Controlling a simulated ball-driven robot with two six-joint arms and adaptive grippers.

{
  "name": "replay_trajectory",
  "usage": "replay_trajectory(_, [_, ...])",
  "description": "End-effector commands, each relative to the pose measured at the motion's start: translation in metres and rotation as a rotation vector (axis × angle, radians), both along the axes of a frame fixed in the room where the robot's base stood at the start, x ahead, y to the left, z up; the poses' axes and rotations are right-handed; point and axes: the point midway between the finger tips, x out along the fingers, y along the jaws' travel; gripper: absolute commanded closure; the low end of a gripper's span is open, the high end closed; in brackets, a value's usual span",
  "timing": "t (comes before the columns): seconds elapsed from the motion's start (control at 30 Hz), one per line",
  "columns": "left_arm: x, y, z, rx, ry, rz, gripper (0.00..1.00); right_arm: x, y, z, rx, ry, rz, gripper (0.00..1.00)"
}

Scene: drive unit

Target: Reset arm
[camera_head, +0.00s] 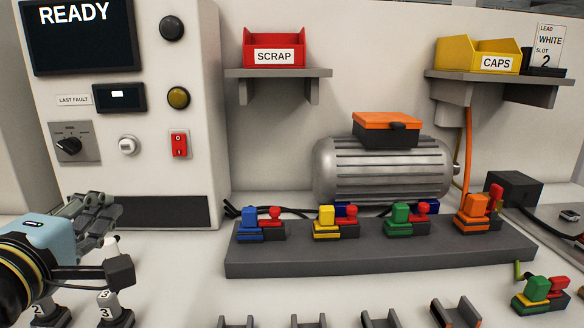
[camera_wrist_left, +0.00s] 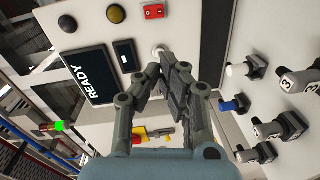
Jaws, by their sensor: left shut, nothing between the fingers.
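My left gripper (camera_head: 108,205) is at the lower left of the head view, in front of the lower part of the control cabinet (camera_head: 205,100). Its fingers are shut with nothing between them. In the left wrist view the closed fingertips (camera_wrist_left: 167,70) point at the cabinet panel, just below the white round button (camera_wrist_left: 158,51) in the picture. I cannot tell whether they touch it. In the head view that white button (camera_head: 128,145) is clear of the gripper. The cabinet screen (camera_head: 82,35) reads READY. My right gripper is not in view.
A grey block (camera_head: 350,256) holds several coloured connectors before a motor (camera_head: 385,170) with an orange-lidded box (camera_head: 387,128). Numbered posts (camera_head: 115,310) stand just below my left gripper. A red SCRAP bin (camera_head: 275,50) and a yellow CAPS bin (camera_head: 478,57) sit on shelves.

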Motion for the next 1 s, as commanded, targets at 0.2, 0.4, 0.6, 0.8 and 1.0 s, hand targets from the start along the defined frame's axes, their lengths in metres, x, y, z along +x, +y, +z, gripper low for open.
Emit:
replay_trajectory(0.2, [-0.02, 0.004, -0.035, 0.205, 0.181, -0.023, 1.0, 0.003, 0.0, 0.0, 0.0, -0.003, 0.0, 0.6])
replay_trajectory(0.4, [-0.057, 0.008, -0.082, 0.49, 0.433, -0.119, 1.0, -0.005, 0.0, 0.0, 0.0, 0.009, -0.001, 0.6])
replay_trajectory(0.6, [-0.115, 0.011, -0.128, 0.818, 0.715, -0.345, 1.0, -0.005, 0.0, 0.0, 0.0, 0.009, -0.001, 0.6])
replay_trajectory(0.8, [-0.181, 0.012, -0.159, 1.089, 0.928, -0.658, 1.0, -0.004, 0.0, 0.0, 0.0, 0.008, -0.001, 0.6])
replay_trajectory(1.0, [-0.238, 0.014, -0.179, 1.265, 1.051, -0.98, 1.0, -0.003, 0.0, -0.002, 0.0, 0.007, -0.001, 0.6])
